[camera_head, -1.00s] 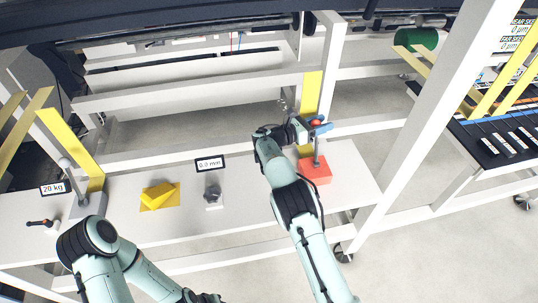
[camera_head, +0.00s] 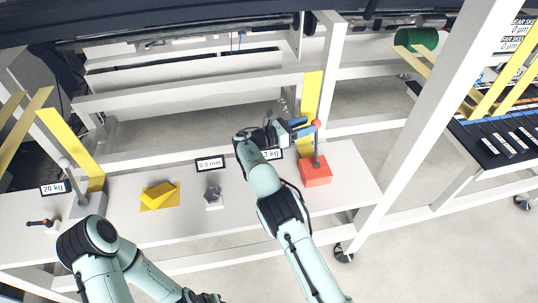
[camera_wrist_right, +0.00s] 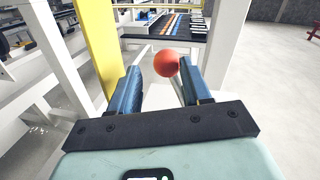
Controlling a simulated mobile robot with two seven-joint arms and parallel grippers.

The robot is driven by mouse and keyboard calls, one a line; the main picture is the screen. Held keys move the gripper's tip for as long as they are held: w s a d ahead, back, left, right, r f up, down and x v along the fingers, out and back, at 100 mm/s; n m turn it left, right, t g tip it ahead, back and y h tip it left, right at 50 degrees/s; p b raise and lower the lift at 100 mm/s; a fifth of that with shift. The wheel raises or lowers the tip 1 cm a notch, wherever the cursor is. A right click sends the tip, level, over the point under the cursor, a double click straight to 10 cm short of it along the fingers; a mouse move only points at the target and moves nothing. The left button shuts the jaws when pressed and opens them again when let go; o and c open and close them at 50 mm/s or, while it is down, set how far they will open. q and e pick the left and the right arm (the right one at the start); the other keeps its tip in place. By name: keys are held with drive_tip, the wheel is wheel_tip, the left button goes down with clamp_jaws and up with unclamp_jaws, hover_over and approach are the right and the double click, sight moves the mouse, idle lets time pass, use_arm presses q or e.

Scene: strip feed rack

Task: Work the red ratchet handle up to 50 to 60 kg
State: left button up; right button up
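The red ratchet handle is a thin lever with a red ball knob (camera_head: 316,124) on a red base block (camera_head: 316,172) at the right of the grey shelf. The lever stands nearly upright. My right gripper (camera_head: 306,127) is open just left of the knob, its blue fingers pointing at it. In the right wrist view the knob (camera_wrist_right: 166,62) shows between the spread fingertips, near the right one; I cannot tell if they touch. A kg readout (camera_head: 272,154) is partly hidden behind my right arm, so its full number cannot be read. My left gripper is out of view.
A grey-based lever (camera_head: 88,205) with a 20 kg readout (camera_head: 55,188) stands at the left. A yellow block (camera_head: 160,197) and a small grey knob (camera_head: 213,197) under a 0.0 mm readout (camera_head: 210,163) lie between. A yellow strip (camera_head: 312,95) rises behind the red handle.

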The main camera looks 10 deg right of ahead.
drive_tip(key=shift+o, duration=0.4)
drive_tip(key=shift+o, duration=1)
drive_tip(key=shift+v, duration=2.95)
